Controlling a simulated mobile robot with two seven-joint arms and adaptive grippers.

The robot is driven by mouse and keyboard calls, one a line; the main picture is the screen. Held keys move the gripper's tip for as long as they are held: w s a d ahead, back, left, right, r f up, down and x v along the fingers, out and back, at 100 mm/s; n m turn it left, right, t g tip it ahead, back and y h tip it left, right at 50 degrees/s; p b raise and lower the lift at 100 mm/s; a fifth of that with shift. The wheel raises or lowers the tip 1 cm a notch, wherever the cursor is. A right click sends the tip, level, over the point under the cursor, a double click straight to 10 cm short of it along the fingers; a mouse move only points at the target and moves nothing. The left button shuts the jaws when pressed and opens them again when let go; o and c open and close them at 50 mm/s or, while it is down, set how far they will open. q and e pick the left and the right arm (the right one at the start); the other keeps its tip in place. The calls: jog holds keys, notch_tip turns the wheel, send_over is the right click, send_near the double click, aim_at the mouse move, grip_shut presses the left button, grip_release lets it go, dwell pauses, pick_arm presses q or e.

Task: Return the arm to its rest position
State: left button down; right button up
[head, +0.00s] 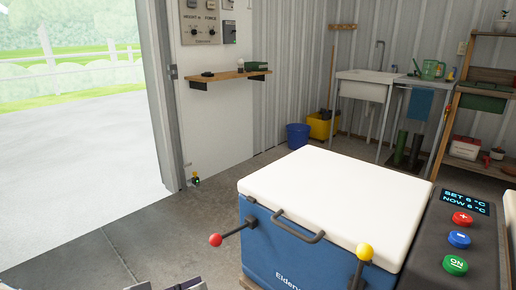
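Grey and dark parts (170,285), which look like the top of my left gripper, just enter the bottom edge of the head view. Most of it is cut off, so its fingers cannot be judged. It is left of the blue cooler (290,248) and appears apart from it. My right gripper is not in view. The cooler's white lid (340,198) is down. On its front are a lever with a red ball (215,240), a lever with a yellow ball (364,252) and a dark handle (298,229).
A control panel (430,240) beside the cooler reads SET 6 °C, NOW 6 °C. It has red, blue and green buttons. A wall shelf (228,76), a blue bucket (297,135) and a sink (364,86) stand behind. The floor left of the cooler is clear.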

pick_arm(q)
jog(key=s+d+f+g+y+p, duration=0.15)
jog(key=s+f+g, duration=0.25)
jog(key=s, duration=0.8)
jog(key=s+d+f+g+y+p, duration=0.1)
jog(key=s+f+g+p, duration=0.25)
jog(key=s, duration=0.75)
jog(key=s+a+g+y+p, duration=0.1)
jog(key=s+a+g, duration=0.1)
jog(key=s, duration=0.4)
jog(key=s+a+r+g+y+p, duration=0.1)
jog(key=s+a+y, duration=0.1)
jog(key=s+a, duration=0.2)
jog(key=s+a+g+y+p, duration=0.1)
jog(key=s+a+g+y, duration=0.1)
jog(key=s, duration=0.6)
jog(key=shift+s+a+r+m+g, duration=0.2)
jog(key=shift+a+m+g, duration=0.2)
jog(key=shift+a, duration=0.25)
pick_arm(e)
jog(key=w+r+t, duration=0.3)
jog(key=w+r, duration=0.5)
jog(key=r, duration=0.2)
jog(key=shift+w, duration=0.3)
pick_arm(q)
jog(key=shift+w, duration=0.1)
